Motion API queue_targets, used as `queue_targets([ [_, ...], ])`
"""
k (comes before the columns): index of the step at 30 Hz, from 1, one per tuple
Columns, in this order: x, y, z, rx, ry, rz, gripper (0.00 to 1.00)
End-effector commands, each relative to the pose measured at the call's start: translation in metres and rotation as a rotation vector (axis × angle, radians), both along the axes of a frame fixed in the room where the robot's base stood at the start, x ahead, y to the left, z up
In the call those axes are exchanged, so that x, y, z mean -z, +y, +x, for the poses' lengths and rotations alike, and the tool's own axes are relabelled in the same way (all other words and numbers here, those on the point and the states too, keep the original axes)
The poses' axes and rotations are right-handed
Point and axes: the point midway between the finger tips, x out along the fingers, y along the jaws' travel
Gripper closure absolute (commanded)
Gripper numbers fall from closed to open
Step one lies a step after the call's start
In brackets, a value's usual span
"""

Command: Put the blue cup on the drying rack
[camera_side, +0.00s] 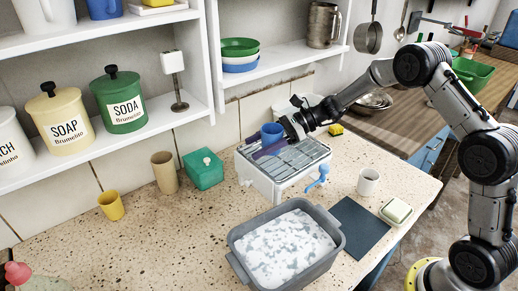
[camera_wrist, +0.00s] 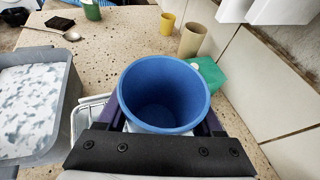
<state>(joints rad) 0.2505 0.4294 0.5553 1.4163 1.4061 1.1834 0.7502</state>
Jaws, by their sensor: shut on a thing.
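The blue cup (camera_side: 271,131) is upright in my gripper (camera_side: 268,147), over the back left part of the drying rack. In the wrist view the cup (camera_wrist: 164,95) shows its open, empty inside, with the purple fingers of my gripper (camera_wrist: 160,122) on either side of it. The drying rack (camera_side: 289,160) is a white box with a grey slatted top and a blue crank at its front. I cannot tell whether the cup's base touches the slats. In the wrist view the cup and gripper hide most of the rack.
A grey basin of suds (camera_side: 238,262) stands in front of the rack. A green box (camera_side: 203,170), a tan tumbler (camera_side: 164,172) and a yellow cup (camera_side: 111,205) are left of it. A white mug (camera_side: 368,181) and dark mat (camera_side: 358,227) are right. Shelves (camera_side: 214,60) overhang behind.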

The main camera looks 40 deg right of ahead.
Motion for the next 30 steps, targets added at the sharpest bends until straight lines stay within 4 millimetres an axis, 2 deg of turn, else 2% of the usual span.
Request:
queue_targets([
  [3,0.0130,-0.0003,0.0000,0.000,0.001,0.000,0.96],
  [14,0.0161,-0.0004,0.0000,0.001,-0.001,0.000,0.96],
  [15,0.0165,-0.0003,-0.0001,0.001,-0.001,0.000,0.29],
  [18,0.0164,-0.0003,-0.0002,0.000,-0.001,0.000,0.11],
  [20,0.0164,-0.0003,-0.0002,0.000,0.000,0.000,0.02],
  [30,0.0131,-0.0004,-0.0002,0.001,-0.001,0.000,0.02],
])
